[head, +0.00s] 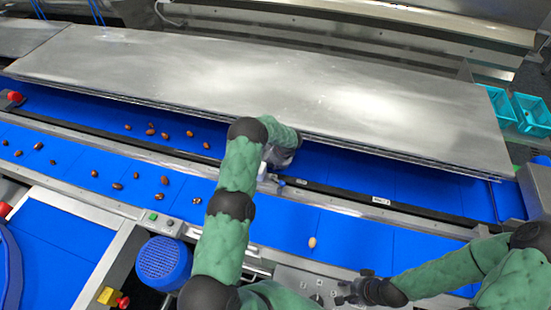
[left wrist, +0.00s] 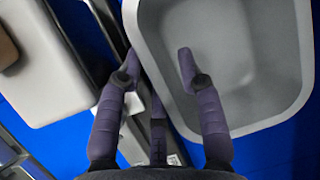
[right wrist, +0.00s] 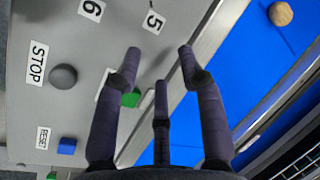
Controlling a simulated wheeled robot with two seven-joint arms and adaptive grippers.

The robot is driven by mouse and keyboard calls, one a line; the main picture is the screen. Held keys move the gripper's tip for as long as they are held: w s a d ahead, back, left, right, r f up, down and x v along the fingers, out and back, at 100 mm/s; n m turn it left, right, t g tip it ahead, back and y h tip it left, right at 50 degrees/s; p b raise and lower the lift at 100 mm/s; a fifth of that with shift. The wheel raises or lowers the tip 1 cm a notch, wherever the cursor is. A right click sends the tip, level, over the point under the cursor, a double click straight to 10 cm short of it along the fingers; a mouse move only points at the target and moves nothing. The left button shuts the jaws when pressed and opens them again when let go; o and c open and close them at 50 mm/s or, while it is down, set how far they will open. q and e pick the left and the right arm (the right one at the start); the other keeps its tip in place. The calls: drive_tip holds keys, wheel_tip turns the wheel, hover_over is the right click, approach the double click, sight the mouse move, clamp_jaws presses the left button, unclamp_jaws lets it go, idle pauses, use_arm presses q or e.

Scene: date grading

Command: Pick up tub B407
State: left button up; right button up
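A grey, open, empty tub (left wrist: 285,60) fills the upper right of the left wrist view, on a blue belt. I cannot read a tub number on it. My left gripper (left wrist: 157,62) is open with its fingers on either side of the tub's near wall: one over the inside, one outside. In the head view my left gripper (head: 281,156) is at the edge of the steel cover, which hides most of the tub. My right gripper (right wrist: 159,58) is open and empty above a grey control panel (right wrist: 35,110). It also shows low in the head view (head: 346,291).
A steel cover (head: 250,75) overhangs the far blue belt. Brown dates (head: 164,181) lie scattered on the belts at left, and one pale date (head: 312,242) lies on the near belt. Turquoise crates (head: 532,112) stand at right. A white, rounded object (left wrist: 45,70) lies left of my left gripper.

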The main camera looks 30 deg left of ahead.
use_arm(q)
drive_tip(key=shift+f+b, duration=0.2)
drive_tip(key=shift+b, duration=0.25)
idle(0.4)
clamp_jaws()
